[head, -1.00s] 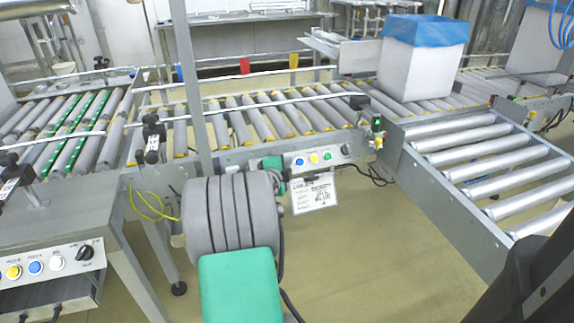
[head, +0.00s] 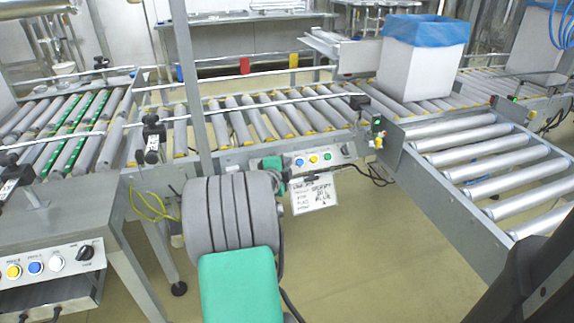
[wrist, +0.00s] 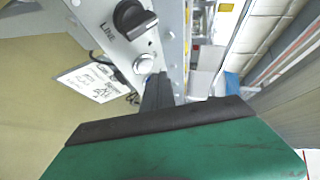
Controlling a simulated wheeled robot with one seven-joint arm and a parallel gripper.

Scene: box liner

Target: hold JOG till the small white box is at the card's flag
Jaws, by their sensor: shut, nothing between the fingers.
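The white box (head: 422,68) with a blue liner stands upright on the conveyor rollers, right of centre in the head view. The card (head: 315,193) hangs under the control panel (head: 318,158); its bottom line seems to read BLUE. It also shows in the wrist view (wrist: 93,80). A red flag (head: 245,66) and a yellow flag (head: 293,61) stand on the far rail, left of the box. My gripper (wrist: 158,92) is shut and empty at the panel, close to a white button (wrist: 145,63) and a black knob (wrist: 136,18). Whether it touches a button is hidden.
A second lined box (head: 536,42) stands at the far right. A side roller conveyor (head: 490,165) branches toward the front right. A second button panel (head: 45,268) is at the lower left. A vertical post (head: 190,85) crosses the view of the main conveyor.

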